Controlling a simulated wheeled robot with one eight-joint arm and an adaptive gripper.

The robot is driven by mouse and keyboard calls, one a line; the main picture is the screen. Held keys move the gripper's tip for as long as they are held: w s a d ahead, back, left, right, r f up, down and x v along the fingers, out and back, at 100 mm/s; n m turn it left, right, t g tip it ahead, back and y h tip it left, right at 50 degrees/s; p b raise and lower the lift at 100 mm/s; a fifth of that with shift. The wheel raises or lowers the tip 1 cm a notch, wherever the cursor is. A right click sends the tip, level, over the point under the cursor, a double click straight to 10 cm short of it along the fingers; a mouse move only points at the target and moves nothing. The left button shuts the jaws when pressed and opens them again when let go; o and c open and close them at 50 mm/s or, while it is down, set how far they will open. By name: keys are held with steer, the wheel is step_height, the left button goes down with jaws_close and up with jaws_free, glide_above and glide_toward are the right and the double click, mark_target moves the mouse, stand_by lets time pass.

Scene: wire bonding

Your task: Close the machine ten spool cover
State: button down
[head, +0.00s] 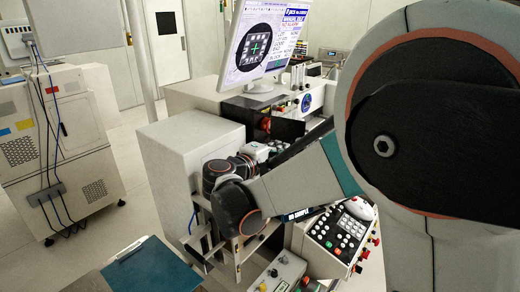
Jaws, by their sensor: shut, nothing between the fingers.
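The bonding machine (190,98) stands in the middle of the head view, with a monitor (262,42) on top. A dark flat panel (287,130) stands out from its front; I cannot tell for sure whether this is the spool cover. A round part with a blue centre (307,103) is on the machine front, to the right of the panel. My gripper (276,147) is small in view, close below the dark panel and partly hidden by my arm. It is shut and empty. I cannot tell whether it touches the panel.
A button panel (340,232) and a small control box (277,275) are at the machine's lower front. A grey cabinet (185,165) stands left of my wrist. A blue-green board (150,268) lies at the lower left. Another machine (65,130) is at the far left, with clear floor between.

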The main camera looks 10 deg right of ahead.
mark_target(297, 138)
steer(key=x, duration=0.6)
steer(key=shift+b, duration=0.35)
steer(key=shift+d+n+t+y, duration=0.3)
steer(key=shift+y, duration=0.1)
